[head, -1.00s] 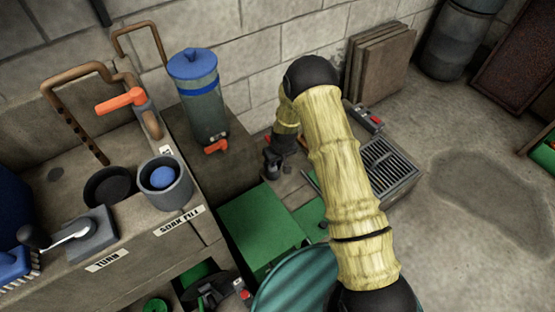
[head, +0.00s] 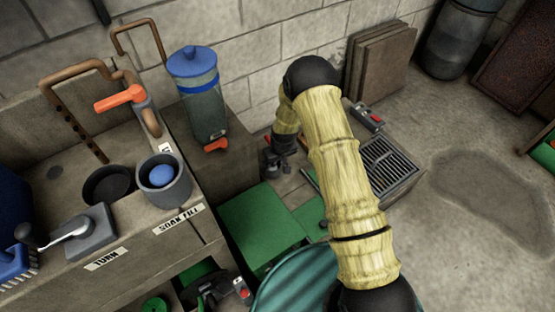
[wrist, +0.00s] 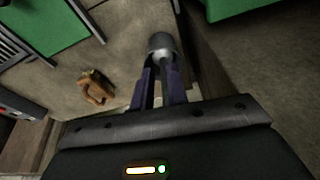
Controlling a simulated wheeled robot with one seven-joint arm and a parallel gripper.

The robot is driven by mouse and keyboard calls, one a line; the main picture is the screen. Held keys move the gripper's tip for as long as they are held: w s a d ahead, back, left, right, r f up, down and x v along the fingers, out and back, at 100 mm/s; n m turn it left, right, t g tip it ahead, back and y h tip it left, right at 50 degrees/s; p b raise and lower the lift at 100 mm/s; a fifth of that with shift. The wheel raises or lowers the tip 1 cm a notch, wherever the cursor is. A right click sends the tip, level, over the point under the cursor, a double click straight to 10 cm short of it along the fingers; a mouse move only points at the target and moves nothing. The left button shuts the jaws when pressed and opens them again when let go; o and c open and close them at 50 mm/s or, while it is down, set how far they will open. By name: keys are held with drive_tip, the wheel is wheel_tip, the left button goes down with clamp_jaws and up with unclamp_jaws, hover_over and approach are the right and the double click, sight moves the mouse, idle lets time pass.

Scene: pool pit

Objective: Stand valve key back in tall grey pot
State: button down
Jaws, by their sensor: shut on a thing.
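My gripper (head: 277,163) hangs beyond the bench, low over the paved area by the wall, at the end of my yellow-sleeved arm. In the wrist view my gripper (wrist: 160,80) has its two dark fingers close together. A grey rounded piece with a paler centre (wrist: 162,45) sits at the fingertips. I take it for part of the valve key, but most of its shape is hidden and its lower end does not show. I cannot make out the tall grey pot for certain. A short grey pot (head: 180,192) with a blue ball in it stands on the bench.
A blue-lidded dispenser (head: 204,105) stands left of my gripper. A green panel (head: 255,225) lies nearer, and a drain grate (head: 388,165) lies to the right. A brown piece (wrist: 97,88) lies on the slab left of the fingers. Open floor (head: 490,205) lies at right.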

drive_tip(key=shift+f+b, duration=0.4)
drive_tip(key=shift+f, duration=0.3)
idle(0.5)
drive_tip(key=c, duration=1.3)
unclamp_jaws()
drive_tip(key=shift+r, duration=0.1)
drive_tip(key=shift+w+a+r+p+v, duration=0.15)
drive_tip(key=shift+w+p+v, duration=0.1)
drive_tip(key=shift+p+v, duration=0.95)
drive_tip(key=shift+w+a+p+v, duration=0.1)
drive_tip(key=shift+w+p+v, duration=0.2)
drive_tip(key=shift+p+v, duration=0.85)
drive_tip(key=shift+w+a+r+p+v, duration=0.2)
drive_tip(key=shift+p+v, duration=0.65)
drive_tip(key=shift+v, duration=0.65)
drive_tip(key=shift+f, duration=0.2)
drive_tip(key=shift+w+d+r, duration=0.1)
